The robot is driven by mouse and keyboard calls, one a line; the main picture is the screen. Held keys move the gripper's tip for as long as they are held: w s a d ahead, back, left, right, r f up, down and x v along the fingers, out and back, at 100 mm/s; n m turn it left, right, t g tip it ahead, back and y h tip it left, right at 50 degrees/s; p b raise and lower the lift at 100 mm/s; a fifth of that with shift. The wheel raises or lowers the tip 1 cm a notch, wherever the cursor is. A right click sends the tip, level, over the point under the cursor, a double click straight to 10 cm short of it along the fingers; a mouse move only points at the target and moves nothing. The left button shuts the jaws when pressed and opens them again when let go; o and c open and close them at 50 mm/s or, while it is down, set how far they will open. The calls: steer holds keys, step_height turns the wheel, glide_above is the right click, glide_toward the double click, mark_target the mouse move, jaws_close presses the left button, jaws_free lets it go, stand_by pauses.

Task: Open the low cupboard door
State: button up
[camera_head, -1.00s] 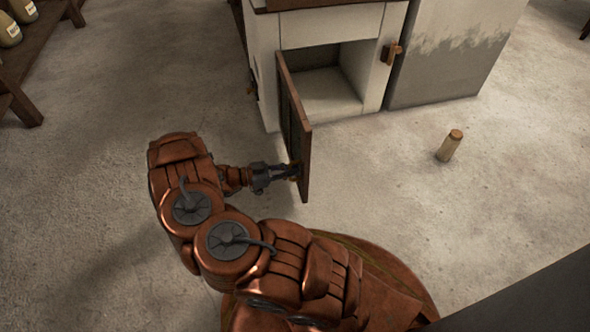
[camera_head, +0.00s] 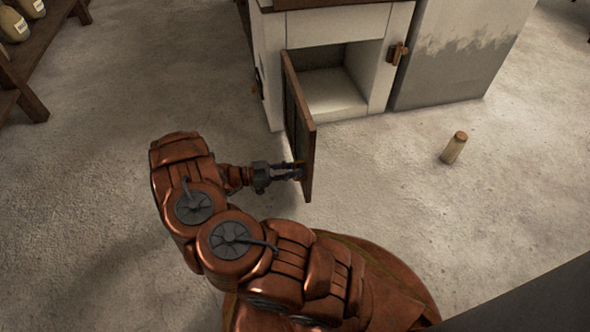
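The low cupboard door (camera_head: 308,150) is a brown panel hinged at its left side on the white cupboard (camera_head: 268,70). It stands swung far out toward me, seen almost edge-on, and the pale inside of the cupboard (camera_head: 335,93) shows. My gripper (camera_head: 298,171) is at the door's outer left face, close to its free edge. Its two fingers are apart with a gap between them, tips at or very near the door. The door handle is small and mostly hidden at the fingertips, so contact is unclear.
A grey block (camera_head: 450,60) adjoins the cupboard, with a wooden latch (camera_head: 398,53) at the cupboard's right. A shelf with jars (camera_head: 30,60) is at upper left. The floor around the door is clear.

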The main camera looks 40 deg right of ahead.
steer(key=v, duration=1.1)
steer(key=shift+a, duration=0.15)
steer(key=shift+w, duration=0.1)
